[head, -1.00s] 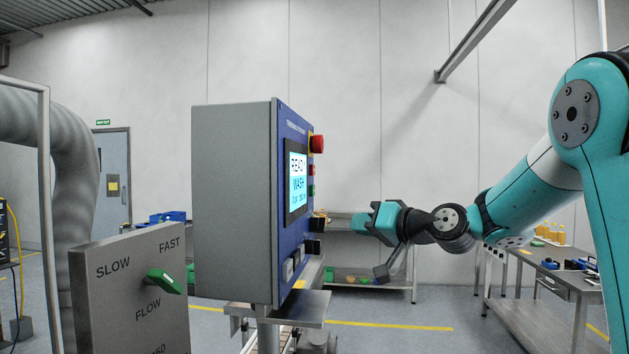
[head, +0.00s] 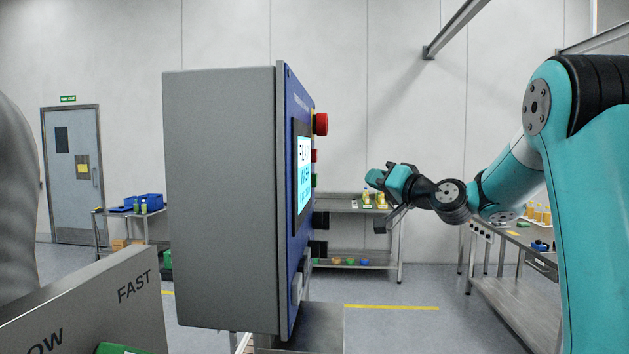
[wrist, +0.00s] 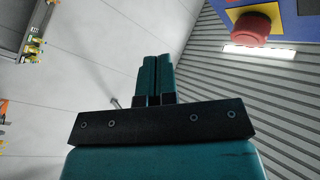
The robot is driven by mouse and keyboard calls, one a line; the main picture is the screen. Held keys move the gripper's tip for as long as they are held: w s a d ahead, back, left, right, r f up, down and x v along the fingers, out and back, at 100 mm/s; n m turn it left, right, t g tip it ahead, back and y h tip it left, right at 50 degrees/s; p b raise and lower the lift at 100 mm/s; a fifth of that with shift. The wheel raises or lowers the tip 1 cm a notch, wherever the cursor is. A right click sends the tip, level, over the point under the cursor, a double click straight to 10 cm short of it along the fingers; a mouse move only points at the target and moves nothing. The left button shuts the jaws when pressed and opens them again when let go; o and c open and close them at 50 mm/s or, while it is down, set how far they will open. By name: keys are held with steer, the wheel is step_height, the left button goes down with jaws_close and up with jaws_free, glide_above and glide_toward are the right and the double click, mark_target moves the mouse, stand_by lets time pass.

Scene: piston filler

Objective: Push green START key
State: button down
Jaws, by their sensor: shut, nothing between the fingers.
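The control box (head: 222,200) stands in the middle of the head view, its blue front panel seen almost edge-on. A small green key (head: 314,181) sticks out of the panel below a small red one (head: 313,156); its label cannot be read. In the head view my gripper (head: 368,178) is to the right of the green key, clearly apart from it, in front of the panel. In the wrist view its fingers (wrist: 157,62) are together and empty. The green key is not visible in the wrist view.
A red mushroom button (head: 320,123) sits above the keys; it also shows in the wrist view (wrist: 256,27) on a yellow plate. Black knobs (head: 320,220) protrude below. A FLOW plate (head: 95,305) stands at the lower left. Shelves (head: 350,207) and a side table (head: 515,238) stand behind.

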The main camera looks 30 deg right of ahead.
mark_target(316, 180)
steer(key=w+a+p, duration=0.4)
steer(key=w+a, duration=0.1)
steer(key=a, duration=0.2)
steer(key=shift+a+p, duration=0.2)
steer(key=shift+p, duration=0.2)
steer(key=shift+a, duration=0.15)
stand_by(1.8)
steer(key=shift+w+a, duration=0.15)
steer(key=shift+a, duration=0.05)
steer(key=shift+w+a, duration=0.25)
steer(key=shift+a, duration=0.1)
stand_by(0.8)
steer(key=shift+d, duration=0.1)
steer(key=shift+s+d+b, duration=0.45)
steer(key=shift+d+b, duration=0.15)
steer(key=shift+b, duration=0.15)
